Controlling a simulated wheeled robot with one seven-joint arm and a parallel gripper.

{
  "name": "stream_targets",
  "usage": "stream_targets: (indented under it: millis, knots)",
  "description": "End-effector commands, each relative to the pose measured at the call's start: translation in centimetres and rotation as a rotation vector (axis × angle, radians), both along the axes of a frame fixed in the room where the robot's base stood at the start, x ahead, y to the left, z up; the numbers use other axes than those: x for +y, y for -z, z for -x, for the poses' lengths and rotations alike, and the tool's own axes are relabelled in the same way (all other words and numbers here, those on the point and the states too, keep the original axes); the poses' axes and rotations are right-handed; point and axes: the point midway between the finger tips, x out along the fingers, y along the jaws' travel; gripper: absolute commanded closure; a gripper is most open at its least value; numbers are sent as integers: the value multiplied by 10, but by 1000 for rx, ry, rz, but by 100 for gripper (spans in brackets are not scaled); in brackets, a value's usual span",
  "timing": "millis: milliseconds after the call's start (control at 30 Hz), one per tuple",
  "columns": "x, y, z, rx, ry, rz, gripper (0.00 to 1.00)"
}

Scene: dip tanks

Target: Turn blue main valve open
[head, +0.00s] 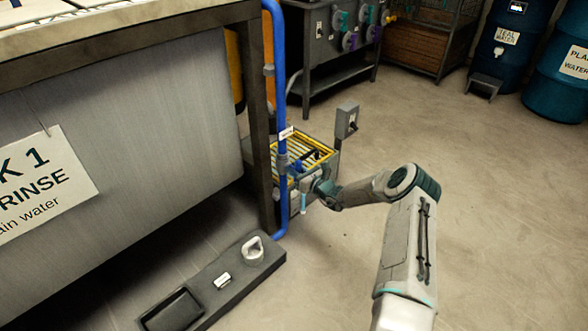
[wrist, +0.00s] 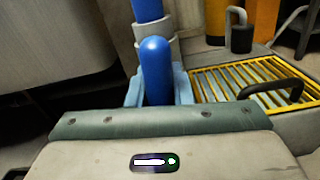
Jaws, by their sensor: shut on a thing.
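A blue pipe (head: 280,80) runs down the tank's corner leg, with a grey valve body (head: 283,163) low on it and a small white tag (head: 286,133) above. In the wrist view the round-ended blue valve handle (wrist: 156,68) stands in front of the grey collar (wrist: 154,35) and the pipe (wrist: 147,9). My gripper (wrist: 160,90) has its light-blue fingers shut on the handle, one on each side. In the head view my gripper (head: 298,182) is at the valve and hides the handle. I cannot tell the handle's exact angle to the pipe.
A yellow grating (head: 314,152) on a low box lies just behind the valve, with a grey switch post (head: 347,118) beside it. Open floor lies to the right.

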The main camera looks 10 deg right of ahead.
Motion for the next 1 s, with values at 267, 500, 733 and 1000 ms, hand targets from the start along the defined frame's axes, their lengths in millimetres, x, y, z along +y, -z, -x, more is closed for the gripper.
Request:
stream_targets:
  millis: [267,500,733,1000]
  knots:
    - [0,1,1,-64,0,91,100]
    - [0,1,1,-84,-1,118,100]
    - [0,2,1,-84,-1,121,100]
    - [0,1,1,-85,-1,120,58]
